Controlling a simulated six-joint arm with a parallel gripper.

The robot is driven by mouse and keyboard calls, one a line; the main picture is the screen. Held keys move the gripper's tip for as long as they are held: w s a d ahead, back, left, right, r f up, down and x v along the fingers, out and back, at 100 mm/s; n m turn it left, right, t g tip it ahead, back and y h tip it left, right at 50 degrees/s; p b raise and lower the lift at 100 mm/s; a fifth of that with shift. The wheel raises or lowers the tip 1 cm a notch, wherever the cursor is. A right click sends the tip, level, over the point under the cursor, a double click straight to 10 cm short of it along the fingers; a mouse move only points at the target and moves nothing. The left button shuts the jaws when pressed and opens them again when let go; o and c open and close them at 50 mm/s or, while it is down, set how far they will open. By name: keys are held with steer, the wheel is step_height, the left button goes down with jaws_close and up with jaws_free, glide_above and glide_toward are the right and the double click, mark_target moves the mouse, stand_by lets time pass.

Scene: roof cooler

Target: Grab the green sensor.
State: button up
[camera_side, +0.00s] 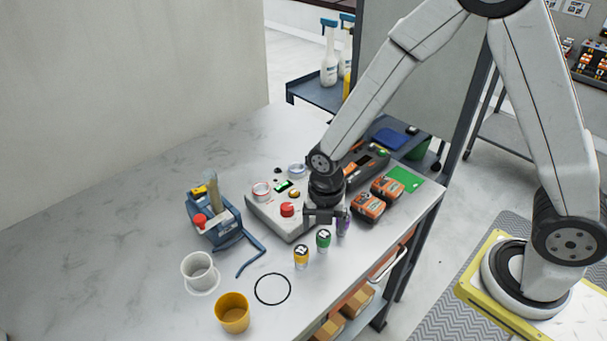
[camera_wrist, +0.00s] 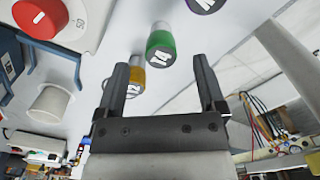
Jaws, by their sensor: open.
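The green sensor (camera_side: 323,239) is a small cylinder with a green body and a dark marked top, standing on the bench between a yellow one (camera_side: 301,255) and a purple one (camera_side: 343,222). In the wrist view the green sensor (camera_wrist: 161,42) lies beyond my fingertips, roughly in line with the gap between them. My gripper (camera_wrist: 168,80) is open and empty. In the side view my gripper (camera_side: 322,215) is just behind and above the green sensor, apart from it as far as I can tell. The yellow one (camera_wrist: 136,80) shows beside the left finger.
A white cup (camera_side: 200,272), a yellow cup (camera_side: 232,313) and a blue device (camera_side: 207,222) are further left. Orange-black packs (camera_side: 368,206) stand right. The bench's left side is clear.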

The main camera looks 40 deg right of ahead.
mark_target(324, 235)
steer(key=shift+f, duration=0.15)
steer(key=shift+s+a+f, duration=0.1)
steer(key=shift+f, duration=2.35)
jaws_close()
